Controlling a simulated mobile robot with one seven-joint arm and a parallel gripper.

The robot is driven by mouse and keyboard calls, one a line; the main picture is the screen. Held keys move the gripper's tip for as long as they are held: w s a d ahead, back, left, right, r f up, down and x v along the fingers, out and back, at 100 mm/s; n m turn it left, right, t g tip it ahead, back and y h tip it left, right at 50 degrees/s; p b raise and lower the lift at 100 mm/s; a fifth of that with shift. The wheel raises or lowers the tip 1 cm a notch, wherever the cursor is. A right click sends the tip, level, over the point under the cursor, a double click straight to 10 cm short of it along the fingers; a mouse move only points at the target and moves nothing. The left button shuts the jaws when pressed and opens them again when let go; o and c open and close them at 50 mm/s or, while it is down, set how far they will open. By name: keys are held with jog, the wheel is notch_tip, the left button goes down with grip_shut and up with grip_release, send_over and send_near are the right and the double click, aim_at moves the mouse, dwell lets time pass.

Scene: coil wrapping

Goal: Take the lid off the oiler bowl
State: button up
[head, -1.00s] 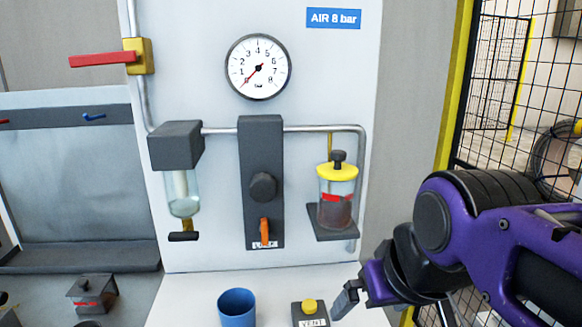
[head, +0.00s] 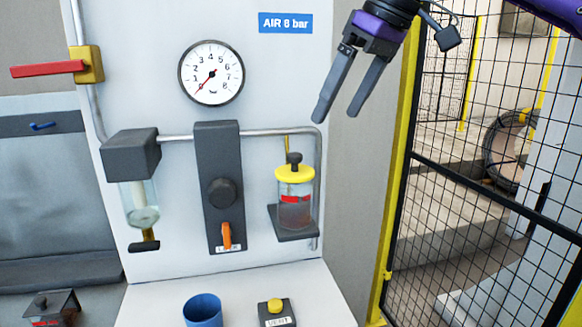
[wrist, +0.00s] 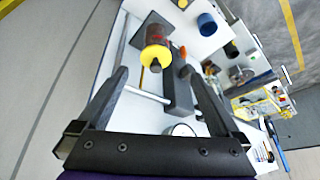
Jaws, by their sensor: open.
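The oiler bowl (head: 296,213) is a clear bowl with reddish contents and a red mark, upright on a dark bracket on the panel's right side. Its yellow lid (head: 295,176) with a dark knob (head: 293,159) sits on top. My gripper (head: 336,116) is open and empty, above and a little right of the lid, clearly apart from it, its fingers pointing down. In the wrist view the yellow lid (wrist: 155,60) shows between the open fingers, with part of the bowl (wrist: 175,41) beyond it.
A thin pipe (head: 318,165) bends down just right of the bowl. A dark regulator block (head: 219,165) stands to its left, under a gauge (head: 211,73). A blue cup (head: 203,312) and a yellow-button box (head: 277,312) sit on the shelf below. A mesh fence (head: 460,190) stands at right.

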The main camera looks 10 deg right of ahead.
jog(key=n, duration=0.1)
send_near(300, 155)
jog(key=x, duration=0.7)
jog(key=shift+s+a, duration=0.15)
jog(key=x, duration=0.4)
jog(key=shift+f, duration=0.2)
jog(key=shift+c, duration=0.2)
jog(key=c, duration=1)
jog(key=shift+r, duration=0.2)
jog(key=shift+c, duration=0.2)
notch_tip(300, 155, up, 10)
jog(key=shift+f, duration=0.2)
